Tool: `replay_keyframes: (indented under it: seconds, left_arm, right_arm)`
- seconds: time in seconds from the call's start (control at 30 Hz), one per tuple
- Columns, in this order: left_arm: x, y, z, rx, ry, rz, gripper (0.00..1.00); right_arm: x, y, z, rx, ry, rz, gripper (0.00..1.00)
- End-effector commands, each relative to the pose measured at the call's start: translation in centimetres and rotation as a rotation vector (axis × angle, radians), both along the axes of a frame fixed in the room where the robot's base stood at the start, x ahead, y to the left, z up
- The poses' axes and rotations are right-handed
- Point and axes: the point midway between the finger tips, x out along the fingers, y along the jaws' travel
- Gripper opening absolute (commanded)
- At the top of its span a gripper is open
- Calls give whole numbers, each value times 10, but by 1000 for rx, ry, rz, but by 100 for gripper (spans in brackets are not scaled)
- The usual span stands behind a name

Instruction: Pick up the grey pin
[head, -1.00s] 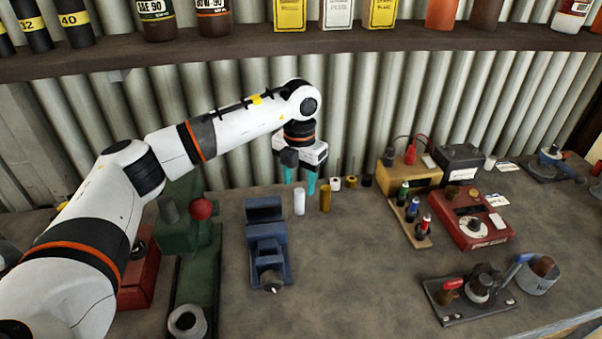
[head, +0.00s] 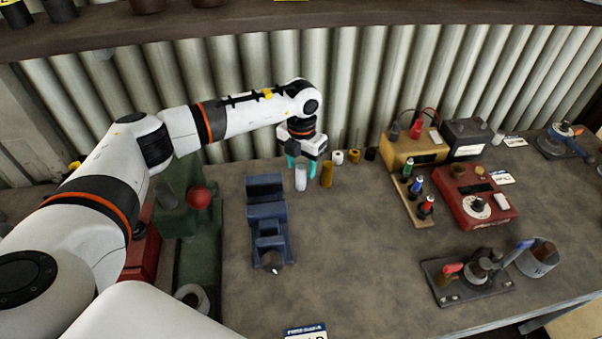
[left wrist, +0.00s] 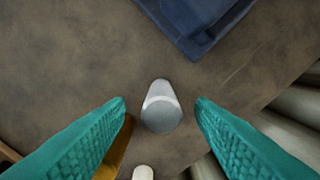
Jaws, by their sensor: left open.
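The grey pin (head: 301,178) is a short pale cylinder standing upright on the workbench, behind the blue vise-like tool. My left gripper (head: 302,164) points down at it with teal fingers apart, its tips around the pin's upper part. In the left wrist view, the grey pin (left wrist: 161,107) shows end-on between the two open fingers, with gaps on both sides. A yellow-brown pin (head: 327,174) stands just to the right; the left finger partly hides it in the left wrist view (left wrist: 115,150). My right gripper is out of view.
The blue tool (head: 267,222) stands in front of the pin. A white piece (head: 338,156), a yellow one (head: 353,156) and a black one (head: 371,154) stand behind. A corrugated wall (head: 240,120) backs the bench. The bench centre is clear.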

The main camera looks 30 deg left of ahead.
Motion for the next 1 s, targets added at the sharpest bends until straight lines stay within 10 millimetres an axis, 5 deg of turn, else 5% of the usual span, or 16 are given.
replay_keyframes:
  seconds: [0.2, 0.5, 0.8, 1.0]
  left_arm:
    - [0, 1, -29, -1, 3, 1, 50]
    - [0, 1, -36, -1, 0, 0, 50]
    - [0, 1, -35, -1, 0, 0, 1]
    - [1, 1, -34, -1, -2, 0, 0]
  right_arm:
    - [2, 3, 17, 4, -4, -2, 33]
    - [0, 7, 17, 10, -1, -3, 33]
    - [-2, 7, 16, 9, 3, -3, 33]
    - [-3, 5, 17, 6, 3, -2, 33]
